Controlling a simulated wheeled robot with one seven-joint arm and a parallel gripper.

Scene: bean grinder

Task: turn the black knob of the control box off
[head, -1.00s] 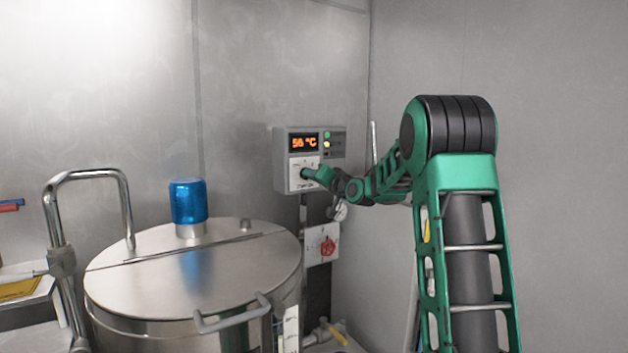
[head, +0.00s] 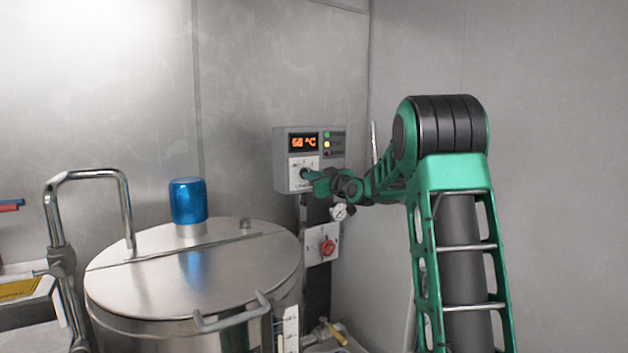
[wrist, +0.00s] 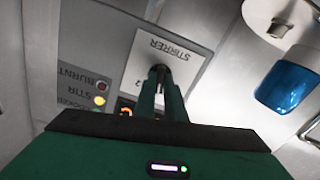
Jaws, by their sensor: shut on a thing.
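The grey control box (head: 283,158) is on the back wall near the corner. Its orange display (head: 304,142) reads about 60 °C, and a yellow light is lit beside it. The black knob (wrist: 158,72) sits on the white "STIRRER" plate (wrist: 188,54) in the wrist view. My gripper (wrist: 160,82) is shut on the knob, with its green fingers on either side of it. The fingers hide part of the knob and its scale, so I cannot tell its setting. In the head view my gripper (head: 307,178) reaches the box from the right.
A steel vat (head: 190,275) with a blue motor cap (head: 188,201) stands left of the box. A red rotary switch (head: 327,248) on a white plate and a round gauge (head: 340,212) are below the box. The right wall is bare.

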